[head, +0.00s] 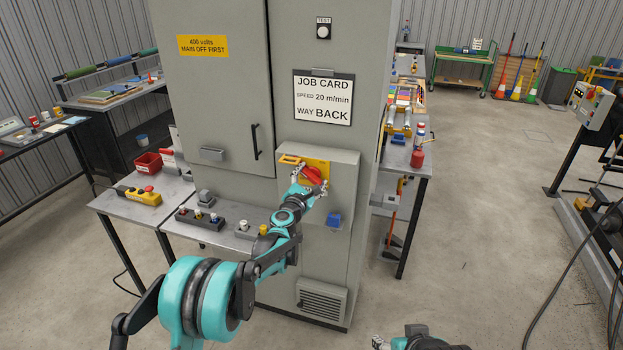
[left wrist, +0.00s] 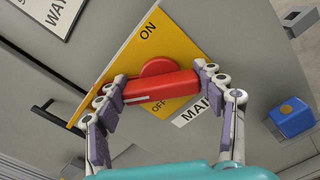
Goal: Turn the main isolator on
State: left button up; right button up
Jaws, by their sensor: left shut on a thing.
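The main isolator's red handle (left wrist: 160,85) sits on a yellow plate (left wrist: 150,38) marked ON and OFF. In the left wrist view the handle lies nearly level across the picture, with ON above it and OFF just below. My left gripper (left wrist: 163,88) is shut on the handle, one finger at each end. In the head view the red handle (head: 312,174) is on a raised grey box on the cabinet front, partly hidden by my left gripper (head: 310,181). Part of my right arm (head: 420,342) shows at the bottom edge; its jaw state is unclear.
A blue padlock-like block (head: 334,219) is below the handle. The job card (head: 322,98) and a white test button (head: 323,32) are above. A bench (head: 125,205) with a yellow pendant (head: 139,196) stands left. Open floor (head: 480,200) lies right.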

dwell(0.3)
pick_arm(q)
jog(key=o, duration=1.2)
jog(key=shift+c, duration=0.2)
pick_arm(e)
jog(key=shift+r, duration=0.1)
